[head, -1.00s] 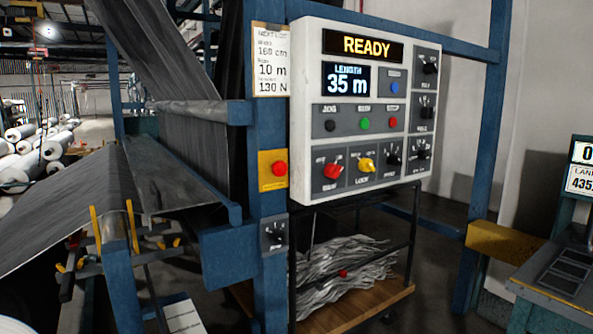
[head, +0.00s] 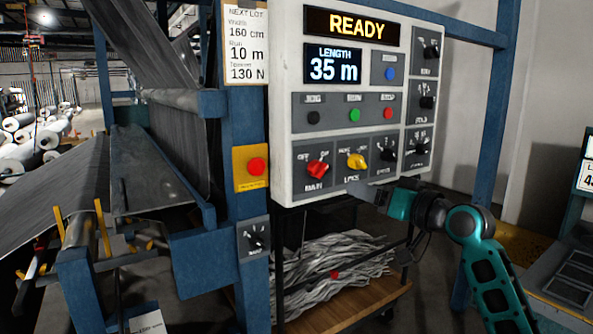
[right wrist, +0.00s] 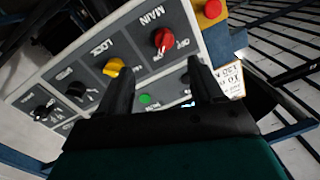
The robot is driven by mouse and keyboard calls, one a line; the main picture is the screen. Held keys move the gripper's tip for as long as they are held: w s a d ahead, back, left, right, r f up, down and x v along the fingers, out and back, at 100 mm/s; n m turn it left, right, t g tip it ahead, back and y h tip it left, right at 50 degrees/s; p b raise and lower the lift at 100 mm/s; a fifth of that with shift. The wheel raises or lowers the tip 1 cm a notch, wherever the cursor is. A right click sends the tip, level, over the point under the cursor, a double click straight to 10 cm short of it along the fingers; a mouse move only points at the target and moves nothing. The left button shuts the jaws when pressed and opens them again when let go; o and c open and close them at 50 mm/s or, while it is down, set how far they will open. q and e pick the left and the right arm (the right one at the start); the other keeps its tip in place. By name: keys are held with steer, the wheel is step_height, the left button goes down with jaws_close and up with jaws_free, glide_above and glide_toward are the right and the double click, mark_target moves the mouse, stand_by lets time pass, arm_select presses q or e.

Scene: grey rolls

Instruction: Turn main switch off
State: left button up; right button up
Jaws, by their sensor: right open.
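The main switch (head: 318,169) is a red rotary knob at the lower left of the white control panel (head: 283,110), above a label reading MAIN. Its knob looks turned toward the upper right, the ON side. In the right wrist view the red switch (right wrist: 165,40) appears upside down, a little beyond the space between the fingers. My right gripper (head: 358,188) is below and right of the switch, near the panel's lower edge. In the wrist view my right gripper (right wrist: 160,77) is open, with nothing between its fingers. My left gripper is not in view.
A yellow lock knob (head: 356,160) sits right of the switch. Green (head: 355,115) and red (head: 388,114) buttons are above. A red button on a yellow plate (head: 257,167) is left of the panel. A cart of grey scraps (head: 330,270) stands below.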

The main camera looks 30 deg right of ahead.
mark_target(324, 172)
steer(key=w, duration=0.4)
steer(key=w+a+p, duration=0.1)
steer(key=w, duration=0.3)
steer(key=w+a+r, duration=0.1)
steer(key=w, duration=0.4)
steer(key=shift+a+p, duration=0.2)
steer(key=shift+p, duration=0.15)
steer(key=shift+f, duration=0.1)
steer(key=c, duration=1.1)
